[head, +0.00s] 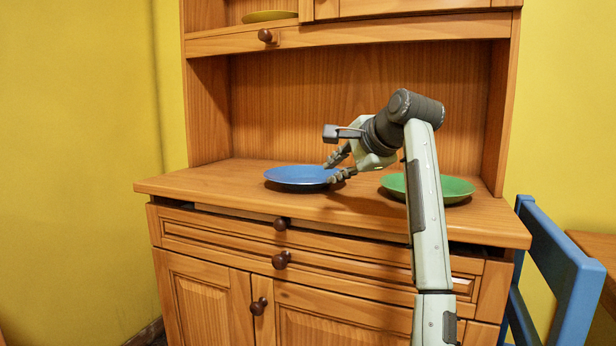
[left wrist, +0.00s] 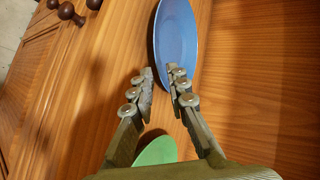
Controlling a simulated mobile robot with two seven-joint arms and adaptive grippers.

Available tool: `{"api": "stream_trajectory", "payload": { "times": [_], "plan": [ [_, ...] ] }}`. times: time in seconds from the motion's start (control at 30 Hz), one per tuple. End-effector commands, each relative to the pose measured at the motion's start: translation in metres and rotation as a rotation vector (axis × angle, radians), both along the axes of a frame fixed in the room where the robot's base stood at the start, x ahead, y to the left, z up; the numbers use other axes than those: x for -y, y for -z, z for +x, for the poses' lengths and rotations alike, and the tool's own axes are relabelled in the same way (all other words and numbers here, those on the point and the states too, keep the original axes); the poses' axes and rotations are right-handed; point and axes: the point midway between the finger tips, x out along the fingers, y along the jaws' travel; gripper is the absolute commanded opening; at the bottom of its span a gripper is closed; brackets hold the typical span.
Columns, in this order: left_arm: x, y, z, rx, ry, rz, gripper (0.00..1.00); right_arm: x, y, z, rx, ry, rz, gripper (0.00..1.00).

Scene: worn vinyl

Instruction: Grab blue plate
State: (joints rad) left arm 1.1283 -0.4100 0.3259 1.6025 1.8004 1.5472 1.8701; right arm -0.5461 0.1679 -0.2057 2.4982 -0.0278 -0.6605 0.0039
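The blue plate (head: 295,175) lies flat on the wooden cabinet's counter. My left gripper (head: 331,173) is at the plate's right rim in the head view, its fingers apart with one on the far side and one on the near side. In the left wrist view the blue plate (left wrist: 176,40) is ahead of the open left gripper (left wrist: 160,76). One finger overlaps the rim there and the other is beside it. I cannot tell whether either finger touches the plate. My right gripper is not in view.
A green plate (head: 455,188) lies on the counter to the right, partly behind my arm. A yellow plate (head: 270,16) is on the upper shelf. Drawer knobs (head: 281,260) stick out in front. A blue chair (head: 560,265) stands at the right. The counter's left part is clear.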

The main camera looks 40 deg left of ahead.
Motion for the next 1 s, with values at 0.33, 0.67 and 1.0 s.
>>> {"api": "stream_trajectory", "payload": {
  "times": [0.33, 0.67, 1.0],
  "plan": [
    [-0.024, 0.017, 0.013, -0.003, 0.0, -0.002, 0.15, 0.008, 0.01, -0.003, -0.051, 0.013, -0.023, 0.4],
    [-0.057, 0.041, 0.029, 0.0, -0.001, 0.001, 0.15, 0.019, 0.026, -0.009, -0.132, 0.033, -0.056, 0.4],
    [-0.058, 0.043, 0.03, 0.0, 0.0, 0.0, 0.06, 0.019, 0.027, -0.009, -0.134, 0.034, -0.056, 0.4]
  ]
}}
